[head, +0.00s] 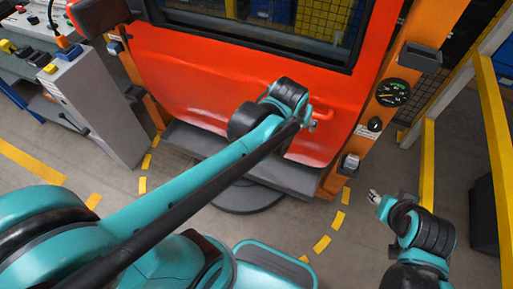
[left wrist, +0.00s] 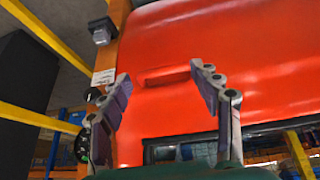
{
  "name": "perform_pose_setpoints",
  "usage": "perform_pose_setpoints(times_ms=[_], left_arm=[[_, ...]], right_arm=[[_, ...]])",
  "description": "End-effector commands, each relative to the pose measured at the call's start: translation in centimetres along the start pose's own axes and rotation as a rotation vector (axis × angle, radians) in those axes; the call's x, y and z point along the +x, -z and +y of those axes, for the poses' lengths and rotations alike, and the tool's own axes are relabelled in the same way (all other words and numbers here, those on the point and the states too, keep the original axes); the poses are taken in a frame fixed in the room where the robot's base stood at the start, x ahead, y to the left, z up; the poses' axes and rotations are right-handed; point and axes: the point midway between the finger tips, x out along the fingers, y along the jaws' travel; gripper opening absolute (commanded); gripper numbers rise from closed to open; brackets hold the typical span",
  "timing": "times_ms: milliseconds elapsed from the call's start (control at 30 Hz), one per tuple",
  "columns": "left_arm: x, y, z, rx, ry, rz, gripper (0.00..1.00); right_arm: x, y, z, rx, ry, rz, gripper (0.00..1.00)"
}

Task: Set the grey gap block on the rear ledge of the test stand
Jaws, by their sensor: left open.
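The test stand has an orange frame post (head: 372,125) and a red door panel (head: 205,75). A dark grey ledge (head: 188,140) runs along its foot; I cannot tell whether this is the rear ledge. I cannot pick out the grey gap block with certainty. My left gripper (head: 311,121) is at the door's right side, near the recessed handle (left wrist: 165,74).
The post carries a grey box (head: 420,57), a round gauge (head: 393,92) and a small grey fitting (head: 348,164). A grey cabinet (head: 97,108) stands at the left. A yellow rail (head: 427,165) stands at the right. The floor before the stand has yellow dashes (head: 321,244).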

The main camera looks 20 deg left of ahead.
Motion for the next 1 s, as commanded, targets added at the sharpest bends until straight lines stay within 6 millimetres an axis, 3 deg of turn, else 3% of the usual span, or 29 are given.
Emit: perform_pose_setpoints(times_ms=[100, 200, 400, 533, 1000], left_arm=[[-3.0, -3.9, -3.2, -0.001, 0.007, 0.031, 0.63], [-4.4, -6.8, -5.0, 0.002, 0.013, 0.056, 0.63], [-5.5, -10.8, -6.8, 0.010, 0.024, 0.090, 0.63], [-5.6, -11.7, -7.2, 0.013, 0.027, 0.098, 0.63], [-5.6, -11.8, -7.2, 0.013, 0.027, 0.099, 0.63]], right_arm=[[0.0, 0.0, 0.0, 0.000, 0.000, 0.000, 0.40], [0.0, 0.0, 0.0, 0.000, 0.000, 0.000, 0.40], [0.0, 0.0, 0.0, 0.000, 0.000, 0.000, 0.40], [0.0, 0.0, 0.0, 0.000, 0.000, 0.000, 0.40], [0.0, 0.0, 0.0, 0.000, 0.000, 0.000, 0.40]])
